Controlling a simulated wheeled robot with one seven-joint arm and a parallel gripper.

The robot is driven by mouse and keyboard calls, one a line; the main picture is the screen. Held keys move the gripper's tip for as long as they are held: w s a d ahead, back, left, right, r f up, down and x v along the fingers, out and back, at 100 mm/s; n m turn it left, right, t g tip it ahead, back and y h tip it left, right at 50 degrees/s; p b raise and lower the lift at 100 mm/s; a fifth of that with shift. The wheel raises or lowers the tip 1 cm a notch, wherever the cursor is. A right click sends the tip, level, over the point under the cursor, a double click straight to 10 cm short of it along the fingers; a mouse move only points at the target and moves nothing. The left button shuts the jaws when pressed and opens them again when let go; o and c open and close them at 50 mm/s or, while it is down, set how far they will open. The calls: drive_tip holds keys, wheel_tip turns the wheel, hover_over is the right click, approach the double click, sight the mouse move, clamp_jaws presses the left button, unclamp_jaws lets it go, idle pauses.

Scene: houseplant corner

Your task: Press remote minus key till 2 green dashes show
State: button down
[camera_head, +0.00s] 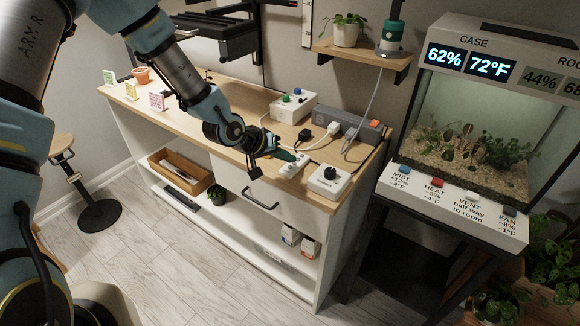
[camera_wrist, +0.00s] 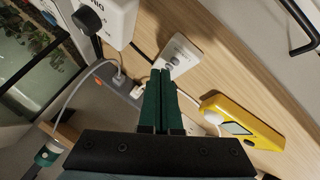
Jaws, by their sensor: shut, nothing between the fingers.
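A small white remote (camera_head: 293,166) with grey keys lies on the wooden bench top near its front edge. It also shows in the wrist view (camera_wrist: 180,58), just beyond my fingertips. My gripper (camera_head: 291,156) has dark green fingers, closed together and empty, pointing down at the remote. The fingers show side by side in the wrist view (camera_wrist: 160,73). I cannot tell whether the tips touch the remote, and its key marks are too small to read. A yellow device with a small screen (camera_wrist: 245,122) lies beside the fingers; I cannot make out any dashes on it.
A white box with a black knob (camera_head: 329,181) stands right of the remote. Behind are a white box with coloured buttons (camera_head: 293,106) and a grey power strip (camera_head: 350,124) with plugs and cables. A terrarium (camera_head: 480,130) stands at right.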

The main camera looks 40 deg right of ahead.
drive_tip(key=shift+f, duration=0.1)
drive_tip(key=shift+f+b, duration=0.3)
drive_tip(key=shift+f, duration=0.3)
idle(0.5)
drive_tip(key=shift+r, duration=0.2)
drive_tip(key=shift+r+p, duration=0.35)
drive_tip(key=shift+r, duration=0.2)
drive_tip(key=shift+r+p, duration=1.95)
drive_tip(key=shift+r, duration=0.6)
